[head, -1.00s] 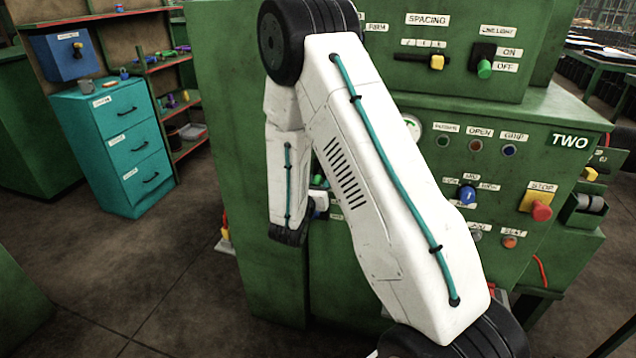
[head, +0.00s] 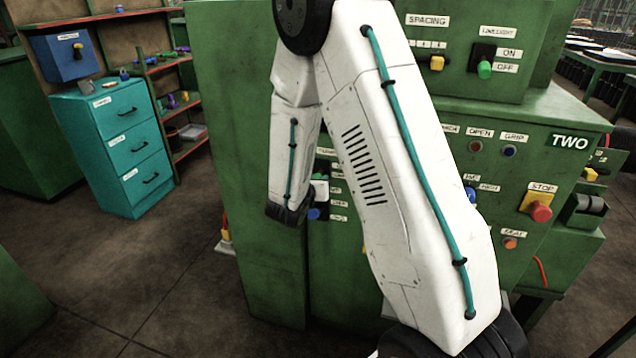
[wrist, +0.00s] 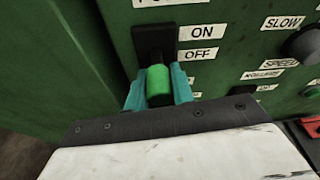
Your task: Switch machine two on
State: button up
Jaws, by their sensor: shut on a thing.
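Machine two is the green cabinet marked TWO (head: 569,142) in the head view. In the wrist view its ON/OFF switch has a black plate (wrist: 154,42) and a green-tipped lever (wrist: 158,82). The lever's tip sits low, just below the level of the OFF label (wrist: 197,54). My gripper (wrist: 159,93) has its teal fingers shut on the lever, one on each side of the green tip.
A red STOP button (head: 540,211) is at the panel's right. Another green-tipped switch (head: 485,69) and a yellow slider (head: 437,63) are above. In the wrist view a dark knob (wrist: 303,45) is right of the switch. Teal drawers (head: 118,147) stand left across open floor.

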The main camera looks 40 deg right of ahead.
jog(key=r+g+y, duration=0.1)
jog(key=y, duration=0.1)
jog(key=r+g+y, duration=0.1)
jog(key=shift+g+y, duration=0.4)
dwell(0.5)
jog(key=o, duration=1)
jog(key=v, duration=0.7)
jog(key=shift+s+a+r, duration=0.15)
jog(key=shift+a+r, duration=0.05)
jog(key=shift+r, duration=0.15)
